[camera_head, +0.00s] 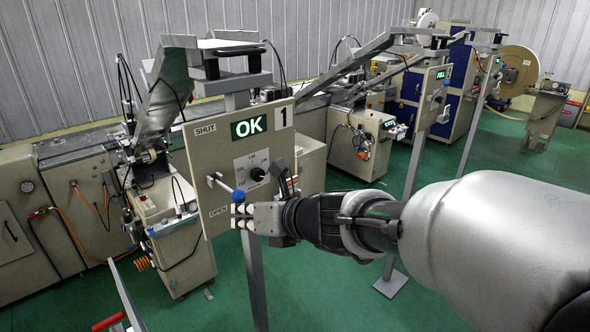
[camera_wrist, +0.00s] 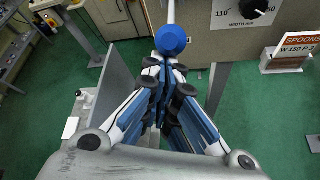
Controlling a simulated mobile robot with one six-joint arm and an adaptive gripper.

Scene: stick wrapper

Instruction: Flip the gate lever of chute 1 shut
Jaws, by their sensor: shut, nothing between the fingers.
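The panel of chute 1 (camera_head: 209,150) bears the number 1, a green OK display (camera_head: 249,125), SHUT at its upper left and OPEN at its lower left. The gate lever is a pale rod (camera_head: 222,186) with a blue ball knob (camera_head: 238,196). It juts out of the panel's left part, between the two labels, with its knob lower than its root. My gripper (camera_head: 239,217) is shut and empty, just below the knob. In the wrist view the blue knob (camera_wrist: 171,40) sits just beyond the closed fingertips (camera_wrist: 166,64). I cannot tell whether they touch.
A black width dial (camera_head: 257,174) sits on the panel right of the lever. A SPOONS card (camera_wrist: 291,52) stands out at the right in the wrist view. A grey post (camera_head: 253,270) stands under the panel. Green floor (camera_head: 330,300) is open below my arm.

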